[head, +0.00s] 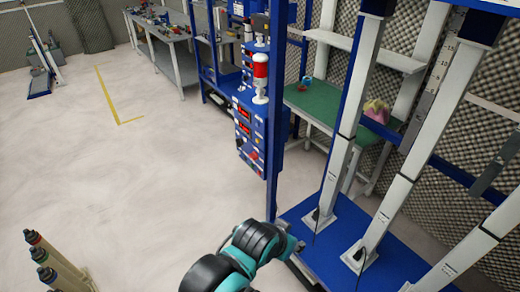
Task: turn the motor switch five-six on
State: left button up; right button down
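A blue control panel (248,132) with red displays and small knobs stands upright on a blue frame in the upper middle of the head view. A motor switch marked five-six cannot be made out on it at this size. A teal and black arm of mine comes in at the bottom middle and bends to the right, below and in front of the panel and well apart from it. No gripper fingers can be made out on it. The other arm does not show.
A red and white signal light (260,75) stands by the panel. A blue platform (330,262) with tall white columns fills the right. A green-topped bench (318,103) is behind. Several capped posts (52,262) stand at lower left. The pale floor (130,190) is open on the left.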

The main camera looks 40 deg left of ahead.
aim_at(254, 156)
jog(key=i+u, duration=0.1)
jog(key=u, duration=0.35)
jog(key=i+j+u, duration=0.1)
jog(key=u, duration=0.35)
jog(key=i+u, duration=0.15)
jog(key=u, duration=0.3)
